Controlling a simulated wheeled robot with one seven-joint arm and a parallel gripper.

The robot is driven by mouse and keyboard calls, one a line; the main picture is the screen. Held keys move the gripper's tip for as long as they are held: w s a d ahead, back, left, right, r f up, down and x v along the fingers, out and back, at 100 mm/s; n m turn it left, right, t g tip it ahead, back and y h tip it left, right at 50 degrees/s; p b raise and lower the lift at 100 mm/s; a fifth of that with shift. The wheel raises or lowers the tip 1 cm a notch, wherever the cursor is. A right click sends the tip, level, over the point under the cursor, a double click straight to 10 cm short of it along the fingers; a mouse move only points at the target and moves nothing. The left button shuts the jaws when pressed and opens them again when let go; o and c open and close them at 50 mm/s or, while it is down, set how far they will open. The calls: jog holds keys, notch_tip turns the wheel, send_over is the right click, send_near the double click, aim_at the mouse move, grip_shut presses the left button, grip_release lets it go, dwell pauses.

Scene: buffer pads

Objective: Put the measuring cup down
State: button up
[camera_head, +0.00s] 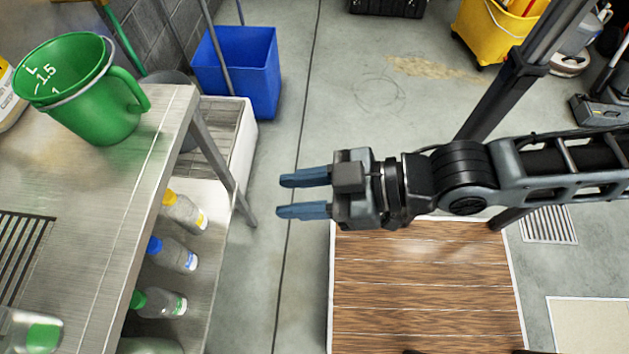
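The green measuring cup (98,103) stands upright on the metal counter (97,205) at the upper left, near the counter's right edge. White markings show on its side, and its handle points right. My gripper (303,194) is in the middle of the view, to the right of the counter and well apart from the cup. Its two blue fingers point left with a gap between them, and nothing is between them.
Several bottles (172,254) stand on a shelf below the counter. A blue bucket (238,72) and a white crate (232,140) are on the floor behind. A wooden-topped platform (425,290) lies below my arm. A yellow mop bucket (490,30) is at the upper right.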

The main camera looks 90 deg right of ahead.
jog(key=shift+t, duration=0.5)
jog(key=s+r, duration=0.3)
jog(key=shift+s+a+r, duration=0.15)
jog(key=shift+a+r, duration=0.15)
jog(key=shift+c, duration=0.4)
